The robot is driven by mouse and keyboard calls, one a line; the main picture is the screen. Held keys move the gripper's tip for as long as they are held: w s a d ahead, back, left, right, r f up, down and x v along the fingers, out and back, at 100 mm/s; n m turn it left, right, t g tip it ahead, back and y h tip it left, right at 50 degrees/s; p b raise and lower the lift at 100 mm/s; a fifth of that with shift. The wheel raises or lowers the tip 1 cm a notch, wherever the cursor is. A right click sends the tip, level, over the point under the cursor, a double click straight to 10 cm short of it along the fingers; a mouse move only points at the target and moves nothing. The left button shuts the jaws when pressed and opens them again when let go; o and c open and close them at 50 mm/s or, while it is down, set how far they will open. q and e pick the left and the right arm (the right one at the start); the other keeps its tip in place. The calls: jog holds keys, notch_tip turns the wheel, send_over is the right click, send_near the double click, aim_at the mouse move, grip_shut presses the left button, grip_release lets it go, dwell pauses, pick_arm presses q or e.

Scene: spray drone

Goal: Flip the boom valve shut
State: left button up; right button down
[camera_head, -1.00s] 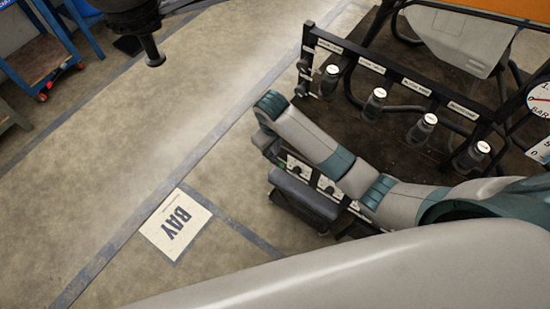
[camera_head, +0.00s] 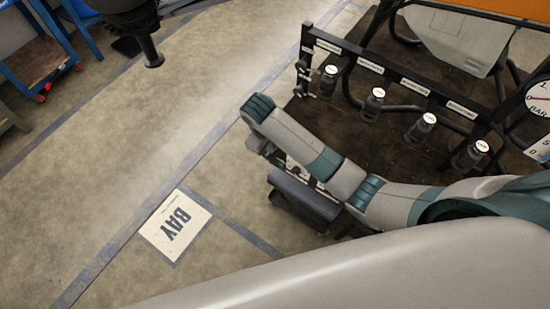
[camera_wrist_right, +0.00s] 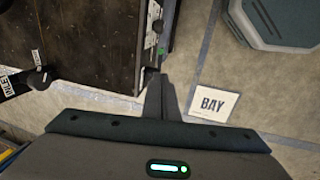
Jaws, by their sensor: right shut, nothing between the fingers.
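In the right wrist view the gripper (camera_wrist_right: 163,98) is shut and empty, beside the end of a rail with pale plates and a green spot (camera_wrist_right: 160,50). A black knob (camera_wrist_right: 38,79) stands further left. My left gripper is out of view.
A dark padded block (camera_head: 303,198) sits below my right forearm. Gauges (camera_head: 540,100) and a pale tank (camera_head: 460,38) stand at right. The floor around the BAY sign (camera_head: 175,226) is clear. A blue cart (camera_head: 38,60) stands far left.

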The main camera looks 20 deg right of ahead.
aim_at(278, 164)
jog(key=f, duration=0.4)
jog(key=w+d+f, duration=0.1)
jog(key=f, duration=0.3)
jog(key=d+f+p, duration=0.1)
jog(key=f, duration=0.3)
jog(key=shift+w, duration=0.2)
jog(key=shift+s+d+f+t+y+p, duration=0.1)
jog(key=shift+s+f+t+y+p, duration=0.1)
jog(key=shift+t+y+p, duration=0.25)
jog(key=shift+s+d+f+t+y, duration=0.2)
jog(key=shift+f+t+y, duration=0.1)
jog(key=shift+t, duration=0.15)
jog(key=shift+s+d+f+t+y, duration=0.1)
jog(key=shift+s+f+t+y, duration=0.1)
jog(key=shift+f+t+y, duration=0.35)
jog(key=shift+s+d+f+m+t+y+b, duration=0.15)
jog(key=shift+f+m+t+y+b, duration=0.25)
jog(key=shift+f+t+y+b, duration=0.9)
jog(key=shift+s+f+t+h, duration=0.1)
jog(key=shift+f+t+h, duration=0.2)
jog(key=shift+h, duration=0.1)
jog(key=shift+r, duration=0.25)
